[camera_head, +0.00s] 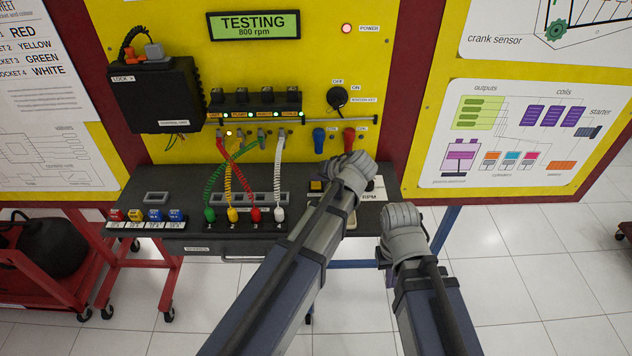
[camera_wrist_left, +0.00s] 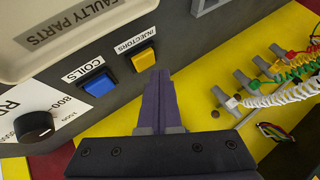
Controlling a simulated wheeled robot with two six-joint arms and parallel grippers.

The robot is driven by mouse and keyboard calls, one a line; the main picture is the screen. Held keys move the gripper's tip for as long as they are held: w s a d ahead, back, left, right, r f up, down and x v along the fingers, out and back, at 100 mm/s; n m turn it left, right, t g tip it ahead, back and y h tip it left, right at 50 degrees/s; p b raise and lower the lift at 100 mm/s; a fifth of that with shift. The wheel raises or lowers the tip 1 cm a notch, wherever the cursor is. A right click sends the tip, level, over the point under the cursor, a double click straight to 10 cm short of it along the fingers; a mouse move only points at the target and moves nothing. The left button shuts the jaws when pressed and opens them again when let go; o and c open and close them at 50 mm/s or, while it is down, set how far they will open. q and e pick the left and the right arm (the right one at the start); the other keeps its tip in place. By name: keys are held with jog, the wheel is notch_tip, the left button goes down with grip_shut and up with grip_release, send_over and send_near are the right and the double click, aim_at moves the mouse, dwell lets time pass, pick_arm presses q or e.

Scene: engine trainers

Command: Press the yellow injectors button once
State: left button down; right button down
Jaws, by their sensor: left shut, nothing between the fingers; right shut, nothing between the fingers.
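The yellow injectors button (camera_wrist_left: 143,60) sits on the dark console face in the left wrist view, beside its INJECTORS label. It also shows in the head view (camera_head: 316,186), just left of my left gripper (camera_head: 357,168). In the left wrist view the closed fingertips of my left gripper (camera_wrist_left: 160,74) are just right of the yellow button, and I cannot tell whether they touch it. The blue coils button (camera_wrist_left: 99,85) is next to it, on the left. My right gripper (camera_head: 402,220) is shut and empty in front of the console's right end.
An RPM knob (camera_wrist_left: 34,126) is left of the buttons in the left wrist view. A FAULTY PARTS bin (camera_wrist_left: 60,25) adjoins the buttons. Coloured coiled cables (camera_head: 235,185) run to the console left of my left arm. The display (camera_head: 253,25) reads TESTING, 800 rpm.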

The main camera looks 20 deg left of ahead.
aim_at(318, 187)
pick_arm(q)
jog(key=shift+r, duration=0.1)
pick_arm(e)
jog(key=shift+r, duration=0.1)
